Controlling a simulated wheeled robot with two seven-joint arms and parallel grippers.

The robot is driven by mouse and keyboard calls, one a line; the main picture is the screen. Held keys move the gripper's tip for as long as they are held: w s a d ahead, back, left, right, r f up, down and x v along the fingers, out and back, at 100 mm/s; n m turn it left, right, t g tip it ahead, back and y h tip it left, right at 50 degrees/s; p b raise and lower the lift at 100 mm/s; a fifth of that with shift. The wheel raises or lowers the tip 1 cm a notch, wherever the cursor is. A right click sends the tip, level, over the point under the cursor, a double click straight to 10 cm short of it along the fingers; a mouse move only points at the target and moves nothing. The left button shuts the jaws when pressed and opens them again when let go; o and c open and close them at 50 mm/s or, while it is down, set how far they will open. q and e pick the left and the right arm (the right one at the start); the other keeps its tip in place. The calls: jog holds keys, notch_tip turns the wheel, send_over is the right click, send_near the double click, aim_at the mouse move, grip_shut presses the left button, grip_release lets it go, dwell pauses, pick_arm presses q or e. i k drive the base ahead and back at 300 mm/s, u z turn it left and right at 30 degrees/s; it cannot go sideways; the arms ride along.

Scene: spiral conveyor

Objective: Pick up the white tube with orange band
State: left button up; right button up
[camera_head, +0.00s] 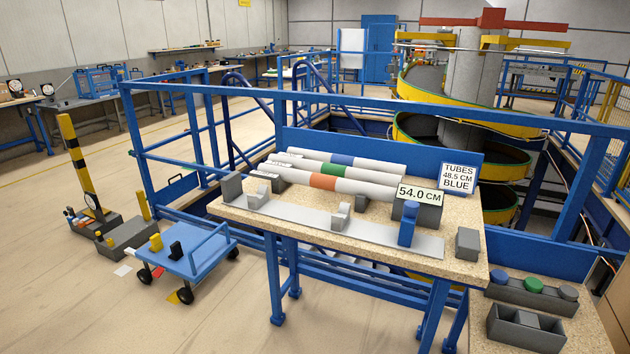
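The white tube with an orange band (323,182) lies on the speckled table (460,265), nearest of three parallel white tubes. Behind it lie a tube with a green band (333,171) and a tube with a blue band (342,160). The orange-banded tube's right end is close to a dark block showing "54.0 CM" (419,193), which partly hides it. In front of the tubes is a grey measuring plate with upright supports (300,217) and a blue stop (407,224). Neither of my grippers shows in this view.
A blue board with a "TUBES 48.5 CM BLUE" sign (459,178) stands behind the table. Blue railings (190,130) surround it. A blue cart (190,254) stands at left, grey bins (525,328) at lower right.

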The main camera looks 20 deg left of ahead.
aim_at(379, 193)
jog(key=u, duration=0.5)
jog(key=i, duration=1.5)
jog(key=z, duration=0.35)
